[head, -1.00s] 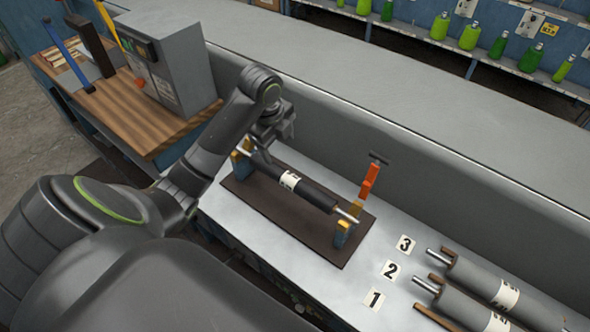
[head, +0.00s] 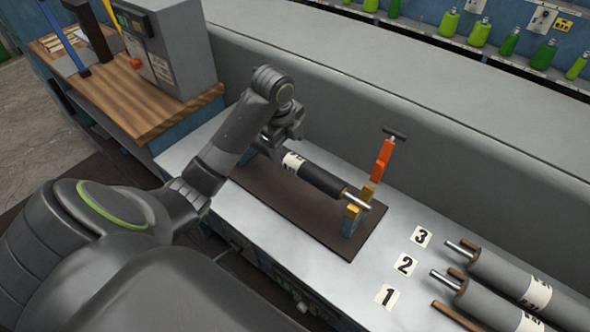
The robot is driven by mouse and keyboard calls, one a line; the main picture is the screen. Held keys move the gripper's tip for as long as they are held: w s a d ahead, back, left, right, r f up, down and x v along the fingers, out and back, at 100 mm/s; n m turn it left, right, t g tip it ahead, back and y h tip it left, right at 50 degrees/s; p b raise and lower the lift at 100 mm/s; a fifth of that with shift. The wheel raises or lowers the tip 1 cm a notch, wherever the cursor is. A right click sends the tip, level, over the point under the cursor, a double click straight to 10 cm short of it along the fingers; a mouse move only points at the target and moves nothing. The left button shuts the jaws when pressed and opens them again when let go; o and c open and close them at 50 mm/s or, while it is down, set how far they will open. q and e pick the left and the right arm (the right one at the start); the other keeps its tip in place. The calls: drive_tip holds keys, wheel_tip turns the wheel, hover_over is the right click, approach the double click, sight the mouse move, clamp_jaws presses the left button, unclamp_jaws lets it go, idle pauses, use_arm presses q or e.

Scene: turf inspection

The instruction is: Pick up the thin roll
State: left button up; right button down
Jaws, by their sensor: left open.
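A slim black roll (head: 322,180) with a white label and bright metal shaft ends lies across a brown board (head: 300,220) on the bench. Its right shaft end rests at a yellow and blue support (head: 352,218). Its left end is hidden behind my left gripper. My left gripper (head: 268,146) is open and close above that left end; I cannot tell whether it touches the roll. Two grey, thicker-looking labelled rolls, the rear one (head: 505,272) and the front one (head: 478,302), lie at the lower right. My right gripper is not in view.
An orange upright latch with a dark handle (head: 384,160) stands at the roll's right end. Number cards 1, 2 and 3 (head: 422,237) lie on the bench. A grey wall (head: 420,160) runs behind. A grey control box (head: 165,50) stands on a wooden top at left.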

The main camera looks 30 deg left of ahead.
sight(291, 157)
use_arm(q)
drive_tip(key=shift+w+f+b, duration=0.2)
drive_tip(key=shift+f+b, duration=0.75)
drive_tip(key=shift+f, duration=0.3)
drive_tip(key=shift+w+f+b, duration=0.25)
drive_tip(key=shift+f+b, duration=0.3)
drive_tip(key=shift+f, duration=0.4)
drive_tip(key=shift+w+f+b, duration=0.2)
drive_tip(key=shift+f+b, duration=0.3)
drive_tip(key=shift+f, duration=0.4)
drive_tip(key=shift+r, duration=0.1)
drive_tip(key=c, duration=1.5)
